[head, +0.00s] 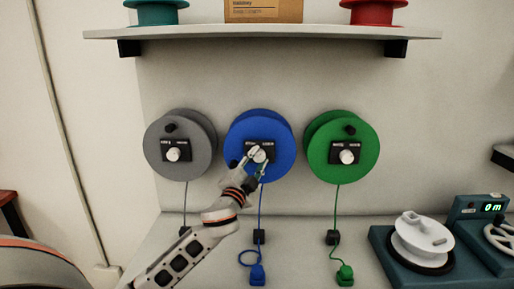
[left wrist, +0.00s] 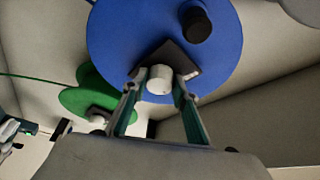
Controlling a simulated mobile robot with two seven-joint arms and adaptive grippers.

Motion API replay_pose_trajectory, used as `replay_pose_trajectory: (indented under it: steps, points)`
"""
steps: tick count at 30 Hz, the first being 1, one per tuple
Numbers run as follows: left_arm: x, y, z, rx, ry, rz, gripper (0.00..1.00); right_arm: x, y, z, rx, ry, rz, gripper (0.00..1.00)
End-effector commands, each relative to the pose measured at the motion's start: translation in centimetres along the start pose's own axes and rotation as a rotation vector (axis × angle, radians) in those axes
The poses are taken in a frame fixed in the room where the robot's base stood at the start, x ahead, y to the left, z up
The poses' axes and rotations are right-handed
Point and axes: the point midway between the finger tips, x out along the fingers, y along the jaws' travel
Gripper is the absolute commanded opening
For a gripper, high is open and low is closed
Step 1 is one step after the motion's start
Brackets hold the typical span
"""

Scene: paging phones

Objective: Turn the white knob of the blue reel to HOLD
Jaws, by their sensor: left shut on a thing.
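The blue reel (head: 278,127) hangs on the wall in the middle of three reels. Its white knob (head: 259,156) sits on a small black plate (head: 270,143) whose lettering is too small to read. My left gripper (head: 257,159) reaches up from below and is shut on the white knob. In the left wrist view, the two fingers (left wrist: 160,88) are on either side of the knob (left wrist: 158,76), in front of the blue reel (left wrist: 130,35). A black crank handle (left wrist: 196,24) stands out from the reel. My right gripper is not in view.
A grey reel (head: 196,130) hangs on the left and a green reel (head: 362,134) on the right, each with a white knob. Cords hang down to the counter (head: 200,262). A shelf (head: 200,32) runs above. A winding device (head: 420,235) stands at right.

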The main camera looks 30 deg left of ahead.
Motion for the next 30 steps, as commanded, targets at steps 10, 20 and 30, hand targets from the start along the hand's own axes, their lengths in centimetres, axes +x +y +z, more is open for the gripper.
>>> replay_pose_trajectory:
  steps: [10,20,30]
  points:
    - [0.0,-0.3,-0.1,0.291,0.003,0.118,0.06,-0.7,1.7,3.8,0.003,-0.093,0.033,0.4]
    - [0.0,-0.3,-0.1,0.475,0.001,0.195,0.06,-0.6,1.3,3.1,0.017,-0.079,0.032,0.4]
    - [0.0,-0.3,-0.2,0.543,0.001,0.224,0.06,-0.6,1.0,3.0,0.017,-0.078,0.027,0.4]
